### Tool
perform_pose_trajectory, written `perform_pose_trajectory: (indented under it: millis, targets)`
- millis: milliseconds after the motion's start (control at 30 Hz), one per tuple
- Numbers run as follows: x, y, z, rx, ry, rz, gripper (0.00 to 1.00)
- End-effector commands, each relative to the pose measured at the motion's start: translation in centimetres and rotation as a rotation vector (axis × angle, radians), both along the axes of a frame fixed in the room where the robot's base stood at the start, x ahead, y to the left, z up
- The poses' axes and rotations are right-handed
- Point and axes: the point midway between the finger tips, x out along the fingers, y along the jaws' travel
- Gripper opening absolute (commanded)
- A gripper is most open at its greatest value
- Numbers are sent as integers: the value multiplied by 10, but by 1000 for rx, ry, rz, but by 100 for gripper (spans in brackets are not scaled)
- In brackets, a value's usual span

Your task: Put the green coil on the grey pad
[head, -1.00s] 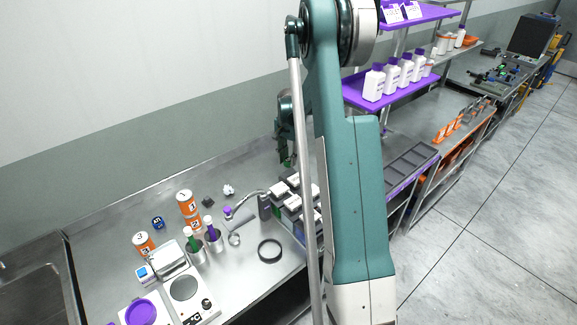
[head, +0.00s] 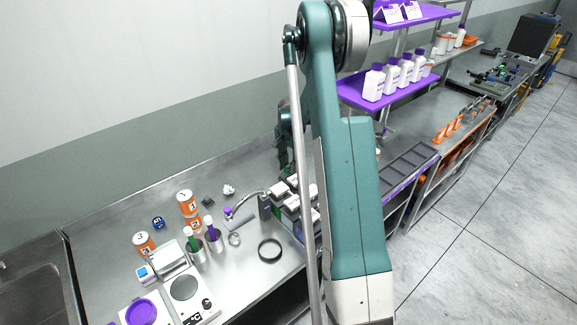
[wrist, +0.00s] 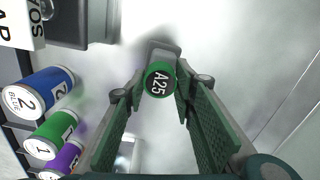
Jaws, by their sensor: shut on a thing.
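The green coil (wrist: 151,92), a short green cylinder with a dark end marked "A25", shows in the wrist view. It sits between the tips of my gripper (wrist: 162,88), whose green-padded fingers are shut on it. A grey, round-cornered piece (wrist: 163,47) shows just beyond the coil; I cannot tell whether it is the grey pad or whether the coil touches it. In the head view, my gripper is mostly hidden behind my arm, and I cannot make out the coil.
Blue (wrist: 40,90), green (wrist: 50,134) and purple (wrist: 64,160) numbered cans stand left in the wrist view, below a dark grey box (wrist: 75,25).

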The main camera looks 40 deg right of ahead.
Motion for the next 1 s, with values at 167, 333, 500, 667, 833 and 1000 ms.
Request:
perform_pose_trajectory:
  millis: [167, 333, 500, 667, 833, 1000]
  targets:
    - [0, 0, -1, 0, 0, 0, 16]
    - [0, 0, -3, 0, 0, 0, 31]
    - [0, 0, -3, 0, 0, 0, 42]
    - [0, 0, -3, 0, 0, 0, 42]
    - [0, 0, -2, 0, 0, 0, 42]
    - [0, 0, 4, 0, 0, 0, 42]
